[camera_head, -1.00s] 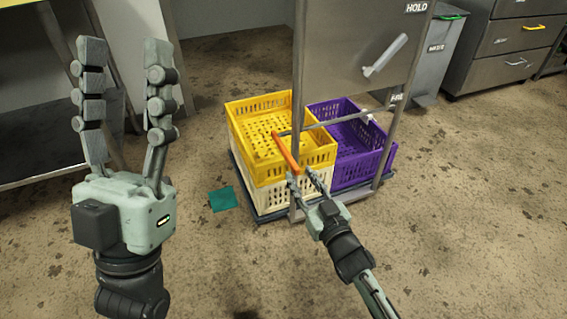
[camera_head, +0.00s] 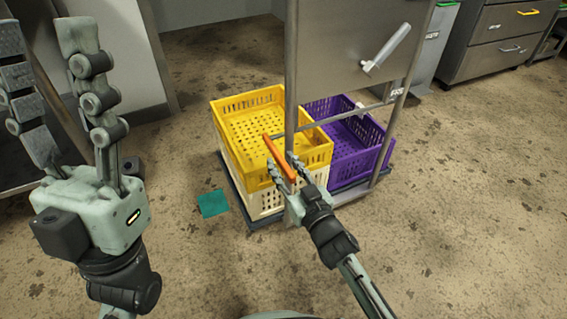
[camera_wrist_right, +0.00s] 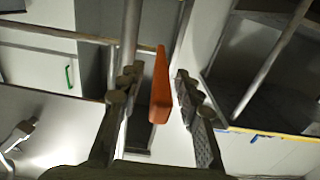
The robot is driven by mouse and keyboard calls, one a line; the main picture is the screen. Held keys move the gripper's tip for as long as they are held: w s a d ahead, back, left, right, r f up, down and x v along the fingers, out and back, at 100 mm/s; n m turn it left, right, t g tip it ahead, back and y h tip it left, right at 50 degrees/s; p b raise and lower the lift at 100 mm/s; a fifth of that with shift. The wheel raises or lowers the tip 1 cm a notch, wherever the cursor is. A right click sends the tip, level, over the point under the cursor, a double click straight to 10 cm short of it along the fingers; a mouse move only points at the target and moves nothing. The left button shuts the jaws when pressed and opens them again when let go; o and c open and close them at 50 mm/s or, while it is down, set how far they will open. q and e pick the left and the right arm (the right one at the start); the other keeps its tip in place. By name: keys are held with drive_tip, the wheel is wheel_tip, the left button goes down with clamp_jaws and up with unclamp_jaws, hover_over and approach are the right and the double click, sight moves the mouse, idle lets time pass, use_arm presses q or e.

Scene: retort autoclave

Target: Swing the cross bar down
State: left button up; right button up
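The cross bar (camera_head: 350,117) is a thin grey bar running across the steel frame below its panel, in the head view. An orange handle (camera_head: 279,158) is at its left end, sloping over the yellow crate; it also stands upright in the right wrist view. My right gripper (camera_head: 282,162) is open around the lower part of the handle. In the right wrist view, its fingers (camera_wrist_right: 157,80) are on either side of the handle, with gaps showing. My left gripper (camera_head: 42,35) is open, empty and raised at the left, far from the bar.
A yellow crate (camera_head: 243,152) on a cream crate (camera_head: 266,202) and a purple crate (camera_head: 365,168) stand inside the frame. A teal patch (camera_head: 213,203) lies on the floor. Floor at front right is clear.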

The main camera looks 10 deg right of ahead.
clamp_jaws()
idle(0.3)
